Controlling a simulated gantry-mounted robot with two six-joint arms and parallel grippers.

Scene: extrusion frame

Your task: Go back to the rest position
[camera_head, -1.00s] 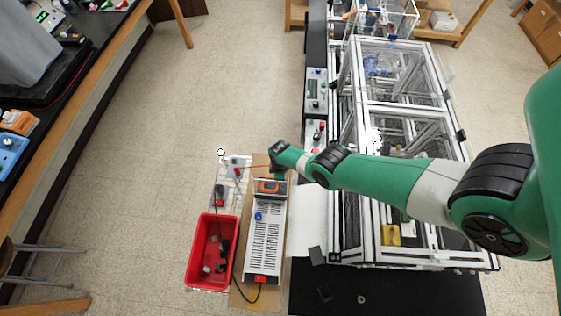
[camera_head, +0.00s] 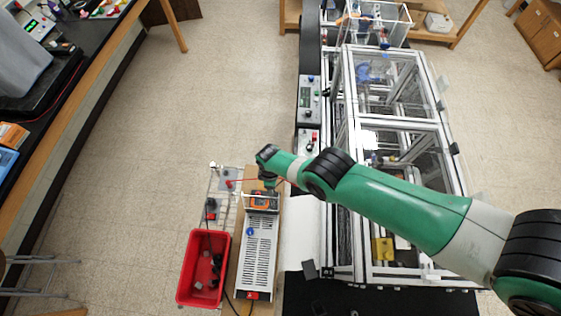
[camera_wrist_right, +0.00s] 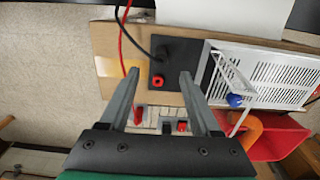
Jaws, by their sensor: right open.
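My right arm comes in from the right in the head view. Its gripper (camera_head: 270,182) is small and partly hidden there, just beyond the far end of the white slotted power unit (camera_head: 256,255). In the right wrist view my right gripper (camera_wrist_right: 159,76) is open, with nothing held between its two grey fingers. Behind the fingers is a black block (camera_wrist_right: 180,58) with a red socket and red and black cables. I cannot tell how far the fingertips are from it. My left gripper is in neither view.
A red bin (camera_head: 183,285) with small dark parts stands left of the power unit. A wire rack (camera_head: 222,207) is beyond the bin. The aluminium extrusion frame (camera_head: 397,122) with clear panels lies under my forearm. Open floor (camera_head: 130,170) is at the left.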

